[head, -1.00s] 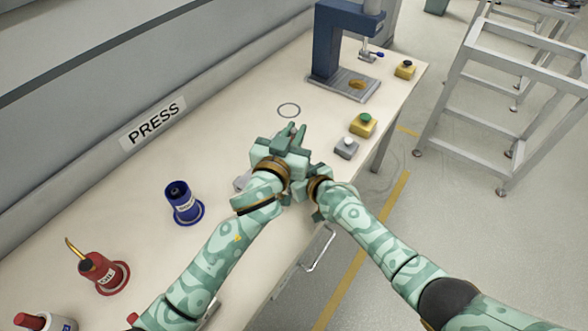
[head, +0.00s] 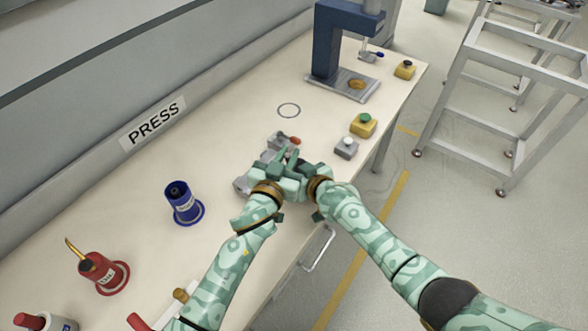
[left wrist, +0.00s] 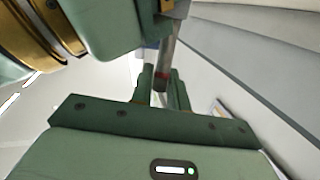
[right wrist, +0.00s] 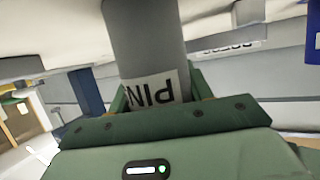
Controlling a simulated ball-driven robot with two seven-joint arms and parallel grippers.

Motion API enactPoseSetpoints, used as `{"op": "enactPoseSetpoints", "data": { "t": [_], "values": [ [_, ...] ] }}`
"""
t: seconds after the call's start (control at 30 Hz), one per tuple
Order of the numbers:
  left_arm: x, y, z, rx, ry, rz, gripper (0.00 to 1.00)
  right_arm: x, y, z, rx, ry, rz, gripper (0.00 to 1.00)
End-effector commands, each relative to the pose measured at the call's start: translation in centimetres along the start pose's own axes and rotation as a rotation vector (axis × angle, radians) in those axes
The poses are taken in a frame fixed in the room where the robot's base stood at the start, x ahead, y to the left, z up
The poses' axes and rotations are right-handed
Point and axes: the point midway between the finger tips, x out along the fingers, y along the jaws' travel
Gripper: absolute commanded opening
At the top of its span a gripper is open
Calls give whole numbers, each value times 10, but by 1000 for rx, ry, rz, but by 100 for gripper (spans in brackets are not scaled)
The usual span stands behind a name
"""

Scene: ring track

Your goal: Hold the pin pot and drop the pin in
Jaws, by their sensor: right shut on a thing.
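The pin pot (right wrist: 148,45) is a grey cylinder with a white label reading PIN, upside down in the right wrist view. My right gripper (right wrist: 158,90) is shut on it, with a finger at each side. My left gripper (head: 291,161) is beside the right one over the table, and the two overlap in the head view. In the left wrist view, a thin grey bar with a dark red band (left wrist: 161,83) shows between or behind the left fingers (left wrist: 162,92). I cannot tell whether they grip it. The pot is hidden in the head view.
A blue press (head: 335,45), yellow button box (head: 362,125) and grey button box (head: 346,148) stand beyond.

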Motion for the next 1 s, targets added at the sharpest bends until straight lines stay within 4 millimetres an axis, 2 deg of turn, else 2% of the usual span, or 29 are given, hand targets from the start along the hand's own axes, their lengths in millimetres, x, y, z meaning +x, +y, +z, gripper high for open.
{"op": "enactPoseSetpoints", "data": {
  "t": [0.03,0.07,0.43,0.8,1.0],
  "values": [
    [4,15,-12,-40,16,6,31,0,0,0,0,0,0,28],
    [4,15,-12,-40,16,6,39,0,0,0,0,0,0,28],
    [-2,14,-10,-40,12,5,39,0,0,0,0,0,0,28],
    [-61,6,-3,-15,3,4,39,0,0,0,0,0,0,28],
    [-78,2,-2,-5,2,2,39,0,0,0,0,0,0,28]
  ]
}}
